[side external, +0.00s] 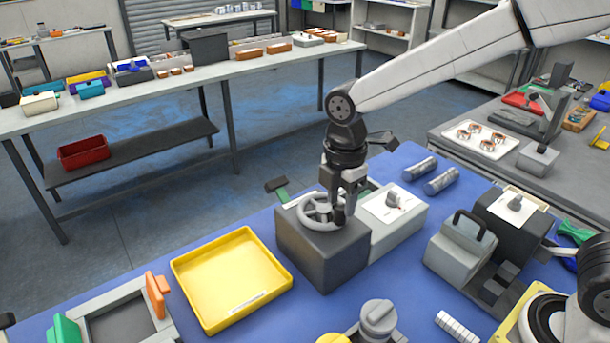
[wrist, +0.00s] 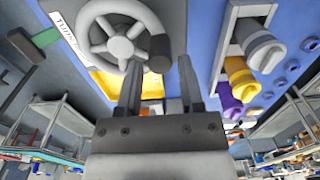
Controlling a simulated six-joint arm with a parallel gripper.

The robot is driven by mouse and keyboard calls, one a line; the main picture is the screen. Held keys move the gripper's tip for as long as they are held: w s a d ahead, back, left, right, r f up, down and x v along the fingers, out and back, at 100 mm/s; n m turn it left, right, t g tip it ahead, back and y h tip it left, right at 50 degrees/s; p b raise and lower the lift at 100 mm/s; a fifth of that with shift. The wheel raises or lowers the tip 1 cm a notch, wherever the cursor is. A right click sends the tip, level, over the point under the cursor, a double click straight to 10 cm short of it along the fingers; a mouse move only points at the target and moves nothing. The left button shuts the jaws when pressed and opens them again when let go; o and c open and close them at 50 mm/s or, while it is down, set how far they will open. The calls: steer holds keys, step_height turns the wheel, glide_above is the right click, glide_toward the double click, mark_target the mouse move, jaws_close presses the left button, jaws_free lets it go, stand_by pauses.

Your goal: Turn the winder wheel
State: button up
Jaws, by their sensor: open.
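The winder wheel (side external: 318,209) is a grey spoked wheel lying on top of a dark grey box (side external: 318,248) on the blue table. In the wrist view the wheel (wrist: 118,42) is at the upper left, with a round hub and a dark handle knob (wrist: 160,53) on its right rim. My gripper (side external: 345,205) points down over the right side of the wheel. In the wrist view my gripper (wrist: 158,78) is open, with the knob between and just beyond the two fingertips. Whether a finger touches the knob I cannot tell.
A white-topped box (side external: 395,208) stands right of the wheel box. An empty yellow tray (side external: 232,280) lies left of it. A grey knob unit (side external: 377,318) is in front. Two cylinders (side external: 440,181) lie behind at right. Blue table is bare between these.

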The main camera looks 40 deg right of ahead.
steer(key=shift+f, duration=1.4)
jaws_close()
steer(key=shift+a+m, duration=0.1)
steer(key=shift+m, duration=0.2)
